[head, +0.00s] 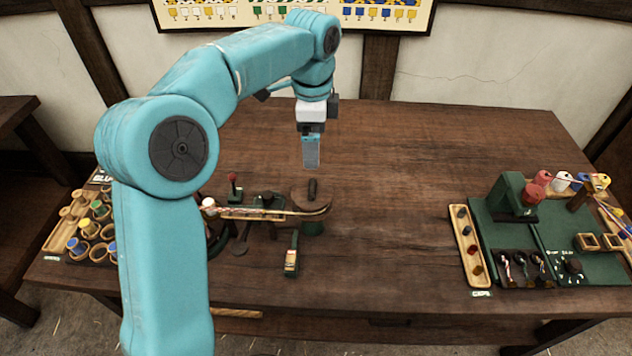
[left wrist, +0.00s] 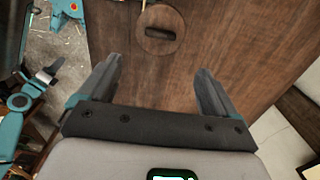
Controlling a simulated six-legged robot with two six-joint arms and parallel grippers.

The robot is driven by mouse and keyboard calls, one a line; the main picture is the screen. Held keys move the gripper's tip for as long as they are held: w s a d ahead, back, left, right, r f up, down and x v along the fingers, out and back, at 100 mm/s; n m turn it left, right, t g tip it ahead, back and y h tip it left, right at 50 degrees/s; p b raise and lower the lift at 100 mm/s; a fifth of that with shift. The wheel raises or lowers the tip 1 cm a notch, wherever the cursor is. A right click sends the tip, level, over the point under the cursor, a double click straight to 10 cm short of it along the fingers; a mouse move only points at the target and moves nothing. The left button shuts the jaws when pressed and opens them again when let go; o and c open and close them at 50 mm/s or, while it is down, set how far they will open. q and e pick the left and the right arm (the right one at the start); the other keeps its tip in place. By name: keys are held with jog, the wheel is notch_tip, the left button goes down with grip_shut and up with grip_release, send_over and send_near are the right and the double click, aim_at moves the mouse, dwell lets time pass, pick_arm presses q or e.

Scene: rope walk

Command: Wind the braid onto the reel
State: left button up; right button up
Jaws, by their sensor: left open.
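The reel (head: 299,197) looks like a round wooden disc with a dark upright knob (head: 312,188), at the right end of a small bench rig. A thin pale and reddish braid (head: 250,211) runs from the rig's left side to the reel's near edge. My left gripper (head: 311,163) hangs above and behind the reel, apart from it. In the left wrist view my left gripper (left wrist: 158,70) is open and empty. The disc (left wrist: 152,46) and its dark knob (left wrist: 159,33) lie beyond the fingertips there. My right gripper is not in view.
Bobbin trays (head: 62,232) stand at the left. A wooden tray (head: 467,248) and green board (head: 560,232) stand at the right. The table's middle right is clear.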

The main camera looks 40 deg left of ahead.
aim_at(312, 186)
pick_arm(q)
jog(key=f, duration=1.2)
jog(key=shift+s+a+f, duration=0.15)
jog(key=shift+a, duration=0.15)
jog(key=shift+d+f, duration=0.25)
jog(key=shift+a, duration=0.2)
jog(key=shift+c, duration=1.3)
jog(key=shift+d, duration=0.1)
jog(key=c, duration=0.8)
